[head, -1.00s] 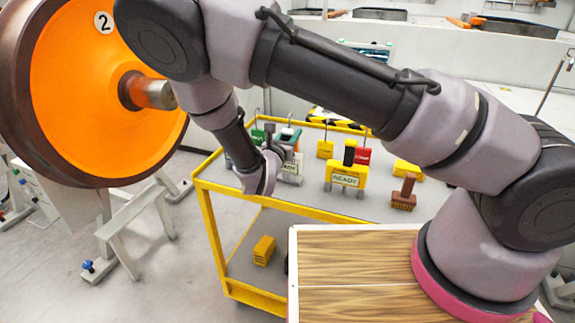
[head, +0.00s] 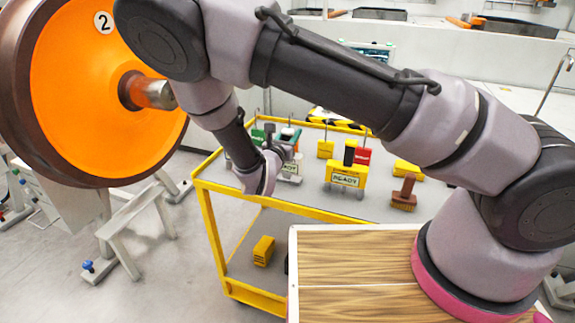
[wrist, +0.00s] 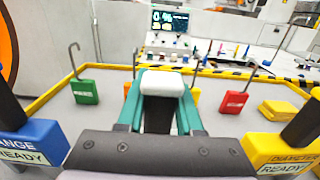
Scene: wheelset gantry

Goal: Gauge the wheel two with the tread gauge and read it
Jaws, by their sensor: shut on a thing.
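Wheel two (head: 88,95) is the large orange disc with a brown rim and a "2" plate, at the left of the head view. My gripper (head: 287,141) is low over the yellow trolley. In the wrist view, its teal fingers (wrist: 160,102) are shut on a dark upright handle (wrist: 158,117), with a pale block at the far end. A grey gauge body with a READY label (head: 290,170) shows just below the gripper in the head view; I take it to be the tread gauge. It appears to stand on the trolley; its lower part is mostly hidden.
The trolley top (head: 320,205) also carries a yellow diameter gauge (head: 346,175), red (wrist: 234,101) and green (wrist: 86,92) hooked tags and a brown brush (head: 404,195). A blue gauge (wrist: 32,145) stands close on the left in the wrist view. A grey trestle stands below the wheel.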

